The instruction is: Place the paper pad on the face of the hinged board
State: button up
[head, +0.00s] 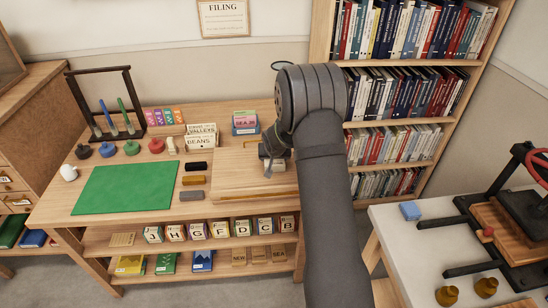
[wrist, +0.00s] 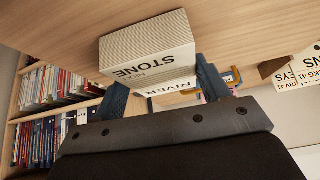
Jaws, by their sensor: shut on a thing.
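The paper pad appears to be the pale block (wrist: 150,45) lettered STONE in the wrist view. A second pale face lettered RIVER shows just behind it, and I cannot tell whether it is part of the same block. My gripper (wrist: 165,95) is shut on the pad, with a dark finger on each side. In the head view, my gripper (head: 272,160) is over the wooden hinged board (head: 232,178), and the pad is mostly hidden. The board has a thin rail along its front edge. I cannot tell whether the pad touches the wood.
A green mat (head: 125,188) lies left of the board, with dark, tan and grey blocks (head: 193,181) between. A card box (head: 201,137) and a small blue-and-pink stack (head: 245,122) stand behind. Bookshelves (head: 410,90) rise at the back right. A press (head: 510,220) stands on the right table.

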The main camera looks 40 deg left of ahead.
jog(key=o, duration=1.1)
jog(key=shift+f, duration=0.15)
jog(key=shift+c, duration=0.2)
jog(key=v, duration=1.2)
jog(key=x, duration=1.2)
jog(key=shift+r, duration=0.25)
